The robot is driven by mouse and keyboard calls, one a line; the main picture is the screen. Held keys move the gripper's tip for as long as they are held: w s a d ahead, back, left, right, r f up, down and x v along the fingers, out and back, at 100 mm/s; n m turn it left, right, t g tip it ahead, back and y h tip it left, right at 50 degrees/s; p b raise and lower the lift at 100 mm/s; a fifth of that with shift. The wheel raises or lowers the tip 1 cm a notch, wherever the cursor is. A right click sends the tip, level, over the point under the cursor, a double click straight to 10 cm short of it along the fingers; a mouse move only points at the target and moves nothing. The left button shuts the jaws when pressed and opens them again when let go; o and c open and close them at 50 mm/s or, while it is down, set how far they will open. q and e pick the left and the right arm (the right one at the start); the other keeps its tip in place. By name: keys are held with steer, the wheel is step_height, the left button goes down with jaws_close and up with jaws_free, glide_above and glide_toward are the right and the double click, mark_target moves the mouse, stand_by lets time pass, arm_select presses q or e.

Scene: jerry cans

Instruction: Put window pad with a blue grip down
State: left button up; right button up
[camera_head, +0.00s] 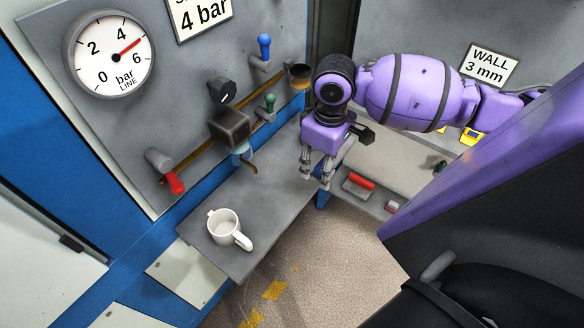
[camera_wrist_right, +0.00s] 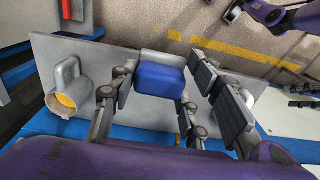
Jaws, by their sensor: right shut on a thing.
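My right gripper (camera_head: 316,172) points down over the far end of the grey shelf. In the right wrist view its jointed fingers stand on both sides of the window pad with a blue grip (camera_wrist_right: 160,78), and the gripper is shut on it. The pad's blue face with a grey part above shows there; its underside is hidden. The gap between pad and shelf cannot be judged.
A pale mug (camera_head: 223,230) stands at the near end of the grey shelf (camera_head: 262,212). A red-gripped pad (camera_head: 360,181) lies on a lower ledge at right. Valve levers and a dark block (camera_head: 229,127) jut from the wall panel. The shelf between mug and gripper is clear.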

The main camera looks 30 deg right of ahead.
steer(key=w+f, duration=0.3)
steer(key=w, duration=0.1)
steer(key=w+f+b, duration=0.1)
steer(key=w+f, duration=0.2)
steer(key=w, duration=0.1)
steer(key=w+f, duration=0.3)
steer(key=w, duration=0.2)
steer(key=shift+d+b, duration=0.2)
steer(key=shift+b, duration=0.15)
steer(key=f, duration=0.1)
steer(key=w+f, duration=0.1)
steer(key=f, duration=0.1)
steer(key=shift+f, duration=0.3)
steer(key=o, duration=1.3)
arm_select(q)
steer(key=shift+s+a+f, duration=0.3)
steer(key=shift+s+f, duration=0.25)
steer(key=shift+f, duration=0.3)
